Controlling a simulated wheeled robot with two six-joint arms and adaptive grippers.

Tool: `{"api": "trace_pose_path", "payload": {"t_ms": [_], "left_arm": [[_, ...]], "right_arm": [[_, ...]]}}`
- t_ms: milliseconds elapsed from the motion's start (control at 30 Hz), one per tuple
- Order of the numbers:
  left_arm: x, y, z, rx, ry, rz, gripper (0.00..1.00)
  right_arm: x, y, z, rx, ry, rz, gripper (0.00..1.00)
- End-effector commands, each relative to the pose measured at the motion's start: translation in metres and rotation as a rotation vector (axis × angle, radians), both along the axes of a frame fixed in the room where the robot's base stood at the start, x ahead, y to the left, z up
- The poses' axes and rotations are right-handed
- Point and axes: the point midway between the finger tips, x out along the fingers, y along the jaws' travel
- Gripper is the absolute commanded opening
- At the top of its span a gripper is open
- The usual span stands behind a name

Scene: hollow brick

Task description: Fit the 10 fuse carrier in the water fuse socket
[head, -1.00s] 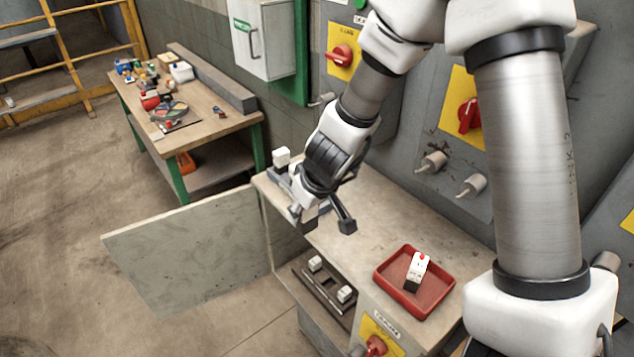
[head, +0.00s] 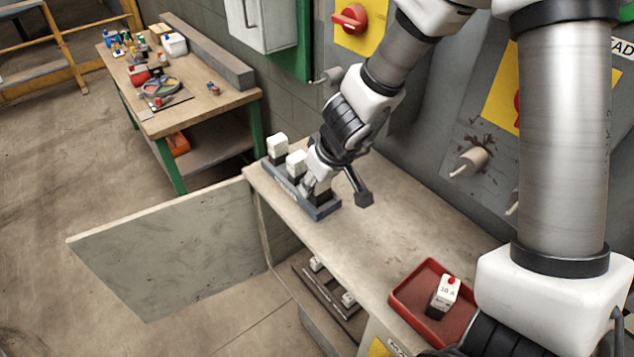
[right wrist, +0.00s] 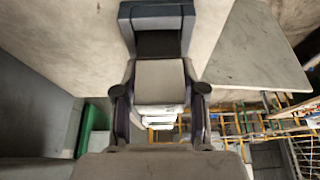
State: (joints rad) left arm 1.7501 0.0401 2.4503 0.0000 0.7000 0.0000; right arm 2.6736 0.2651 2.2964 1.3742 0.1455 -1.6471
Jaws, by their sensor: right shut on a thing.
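A grey rack (head: 287,188) on the bench top holds a row of white fuse carriers with dark bases, such as the far one (head: 277,146) and the one beside it (head: 296,162). My right gripper (head: 335,190) is at the near end of this rack. It is shut on a pale block, a fuse carrier, which shows between the fingers in the right wrist view (right wrist: 160,82); its number is not readable. Another white carrier (head: 446,290) with a red mark lies in the red tray (head: 405,300); its small label is hard to read. My left gripper is not in view.
An open cabinet below the bench top holds a dark rail (head: 330,287) with two small white blocks. Its pale door (head: 160,245) stands open to the left. A wall panel with switches is behind. The bench top (head: 375,235) between rack and tray is clear.

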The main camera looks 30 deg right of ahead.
Motion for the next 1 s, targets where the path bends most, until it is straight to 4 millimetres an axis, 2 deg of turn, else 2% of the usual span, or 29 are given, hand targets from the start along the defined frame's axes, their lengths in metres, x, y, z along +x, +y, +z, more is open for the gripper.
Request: {"api": "trace_pose_path", "payload": {"t_ms": [200,233,300,767,800,1000], "left_arm": [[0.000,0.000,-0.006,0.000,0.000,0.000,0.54],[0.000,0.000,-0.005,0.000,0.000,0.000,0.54],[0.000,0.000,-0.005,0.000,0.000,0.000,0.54],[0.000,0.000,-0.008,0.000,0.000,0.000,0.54],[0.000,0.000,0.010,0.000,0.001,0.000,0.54],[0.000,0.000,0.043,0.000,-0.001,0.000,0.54]], "right_arm": [[-0.001,0.000,-0.008,0.001,0.002,0.000,0.00],[-0.001,0.000,-0.007,0.001,0.002,0.000,0.48],[-0.001,0.000,-0.007,0.001,0.002,0.000,0.66],[-0.001,0.000,-0.005,0.002,0.001,-0.001,0.66],[-0.005,0.000,0.015,0.002,0.002,0.000,0.66],[-0.025,0.005,0.056,-0.001,0.002,0.002,0.66]]}}
